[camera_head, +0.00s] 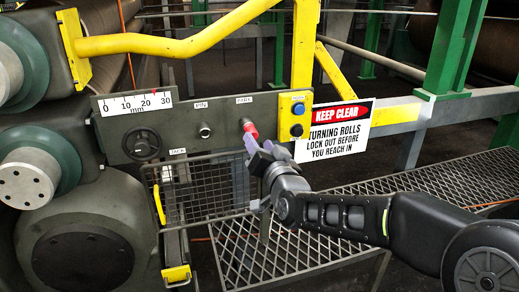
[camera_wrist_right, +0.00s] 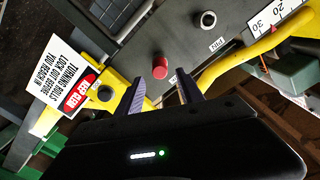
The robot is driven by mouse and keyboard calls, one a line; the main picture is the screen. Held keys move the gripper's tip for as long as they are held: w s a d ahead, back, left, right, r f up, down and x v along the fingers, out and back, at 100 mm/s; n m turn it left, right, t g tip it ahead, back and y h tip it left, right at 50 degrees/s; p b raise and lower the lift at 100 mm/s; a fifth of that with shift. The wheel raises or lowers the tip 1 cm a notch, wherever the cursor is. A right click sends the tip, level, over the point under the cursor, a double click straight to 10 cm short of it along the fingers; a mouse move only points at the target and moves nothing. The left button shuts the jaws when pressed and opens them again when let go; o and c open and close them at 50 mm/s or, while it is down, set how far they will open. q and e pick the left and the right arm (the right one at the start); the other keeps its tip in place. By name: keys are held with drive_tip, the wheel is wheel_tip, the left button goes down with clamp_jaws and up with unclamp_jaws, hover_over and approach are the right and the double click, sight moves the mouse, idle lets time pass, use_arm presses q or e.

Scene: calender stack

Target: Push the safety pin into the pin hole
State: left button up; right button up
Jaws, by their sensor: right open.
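The safety pin (camera_head: 251,131) has a red grip and sits in the hole marked PARK on the grey panel, its grip sticking out. It also shows in the right wrist view (camera_wrist_right: 160,68). The pin hole (camera_head: 205,130) is a dark ringed socket under the PIN label, left of the pin; it also shows in the right wrist view (camera_wrist_right: 208,19). My right gripper (camera_head: 258,146) is open and empty, close to the red grip. In the right wrist view its fingertips (camera_wrist_right: 161,78) lie either side of the grip; whether they overlap it in depth is unclear. My left gripper is not in view.
A dial scale (camera_head: 137,103) and a black handwheel (camera_head: 141,144) are left on the panel. A yellow button box (camera_head: 294,116) and a KEEP CLEAR sign (camera_head: 337,131) stand right. A wire mesh guard (camera_head: 205,190) is below, and a yellow rail (camera_head: 170,45) above.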

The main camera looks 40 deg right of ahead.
sight(252, 132)
drive_tip(key=shift+w, duration=0.1)
drive_tip(key=x, duration=0.5)
drive_tip(key=shift+f, duration=0.25)
drive_tip(key=shift+r+x, duration=0.2)
drive_tip(key=shift+x, duration=0.75)
clamp_jaws()
unclamp_jaws()
